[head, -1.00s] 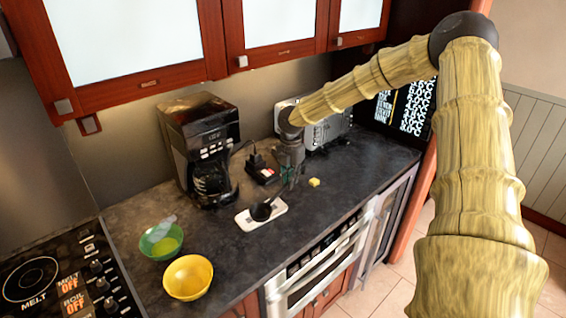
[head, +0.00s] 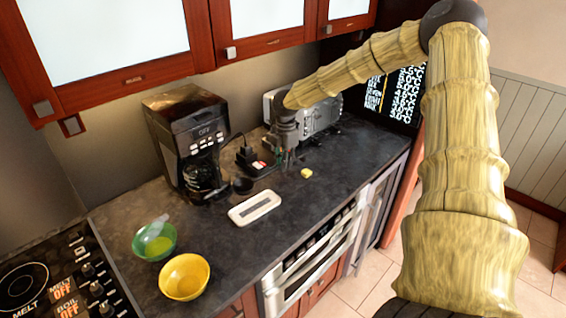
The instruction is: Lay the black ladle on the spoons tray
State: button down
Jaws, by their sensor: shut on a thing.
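The black ladle shows its dark round bowl (head: 243,185) behind the spoons tray, near the coffee maker's base. My gripper (head: 288,164) is shut on the ladle, to the right of the bowl; the handle is hard to make out against the dark counter. I cannot tell whether the bowl touches the counter.
A black coffee maker (head: 187,130) stands behind the tray. A yellow block (head: 307,173), green bowl (head: 154,246) and yellow bowl (head: 184,277) are on the counter.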

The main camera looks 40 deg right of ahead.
jog(key=shift+f+b, duration=2)
jog(key=shift+f, duration=2.3)
jog(key=c, duration=1.4)
grip_release()
jog(key=o, duration=0.6)
jog(key=r, duration=1.2)
jog(key=shift+d, duration=0.2)
